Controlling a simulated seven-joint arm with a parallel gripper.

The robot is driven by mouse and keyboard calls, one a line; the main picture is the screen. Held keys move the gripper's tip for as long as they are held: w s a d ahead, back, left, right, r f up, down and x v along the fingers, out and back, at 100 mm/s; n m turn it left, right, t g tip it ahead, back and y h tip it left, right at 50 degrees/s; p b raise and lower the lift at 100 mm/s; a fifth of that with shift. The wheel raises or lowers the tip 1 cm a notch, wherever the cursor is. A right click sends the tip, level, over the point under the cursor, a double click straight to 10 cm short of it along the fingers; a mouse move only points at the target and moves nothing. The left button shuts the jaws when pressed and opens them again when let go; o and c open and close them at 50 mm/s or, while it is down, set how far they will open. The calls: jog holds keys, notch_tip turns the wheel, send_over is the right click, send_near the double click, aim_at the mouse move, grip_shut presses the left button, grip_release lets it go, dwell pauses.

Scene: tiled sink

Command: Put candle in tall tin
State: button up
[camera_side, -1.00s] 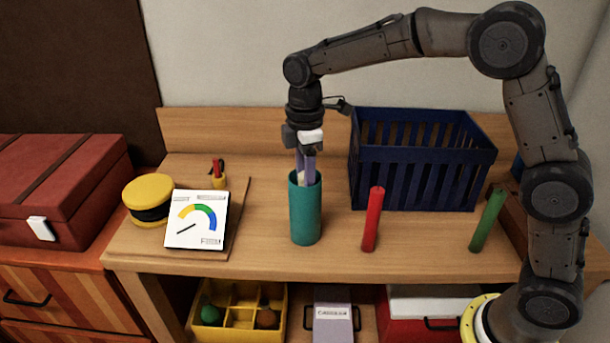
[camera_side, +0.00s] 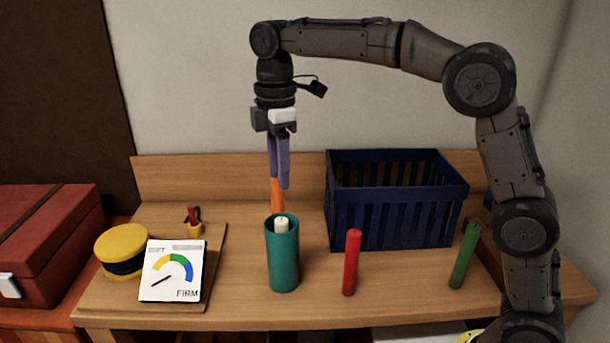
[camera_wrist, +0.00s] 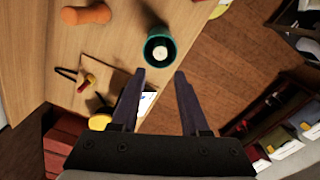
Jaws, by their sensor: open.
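The tall teal tin (camera_side: 282,265) stands upright on the wooden bench. A cream candle (camera_side: 281,225) is inside it, its top showing at the rim; its lower part is hidden by the tin's wall. In the wrist view the candle's round top (camera_wrist: 160,52) shows inside the dark mouth of the tin (camera_wrist: 149,49). My gripper (camera_side: 279,186) is open and empty, above the tin and apart from it, its purple fingers pointing down. The open fingers also show in the wrist view (camera_wrist: 160,76).
A red stick (camera_side: 352,263) and a green stick (camera_side: 464,257) stand right of the tin. A blue slatted crate (camera_side: 392,209) is behind them. A dial card (camera_side: 171,271) and a yellow round thing (camera_side: 121,245) are at left. An orange object (camera_side: 277,193) is behind the tin.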

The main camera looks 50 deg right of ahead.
jog(key=s+d+r+m+t, duration=0.2)
jog(key=s+d+r+m, duration=0.15)
jog(key=s, duration=0.45)
jog(key=s+d+f+m+t, duration=0.1)
jog(key=s+f+m, duration=0.4)
jog(key=s, duration=0.5)
jog(key=s+d+f+m+t, duration=0.2)
jog(key=s+d+f+m, duration=0.2)
jog(key=s, duration=0.6)
jog(key=shift+d+f+m+t, duration=0.25)
jog(key=shift+f+m+t, duration=0.1)
jog(key=shift+m, duration=0.2)
